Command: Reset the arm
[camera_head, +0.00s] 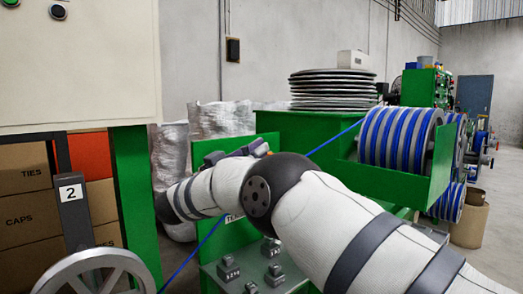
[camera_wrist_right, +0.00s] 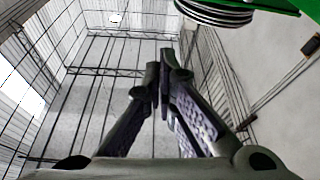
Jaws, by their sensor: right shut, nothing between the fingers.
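My right arm (camera_head: 370,240) comes in from the lower right of the head view and bends at a dark joint, with its far part pointing left. My right gripper (camera_wrist_right: 164,80) shows clearly in the right wrist view, its two dark fingers with textured pads brought together at the tips. It is shut and empty. In the head view its fingers are hard to make out behind the arm. My left gripper is not in view. A blue cable (camera_head: 335,138) slants down from the blue spool (camera_head: 400,138), passes behind my arm and shows again at the lower left.
A green machine panel with grey blocks (camera_head: 228,268) stands beneath my arm. A green post (camera_head: 138,195) and a spoked wheel (camera_head: 100,275) are at the left, near a box rack (camera_head: 22,215). Stacked discs (camera_head: 332,88) sit on a green cabinet behind. Open floor shows at the far right.

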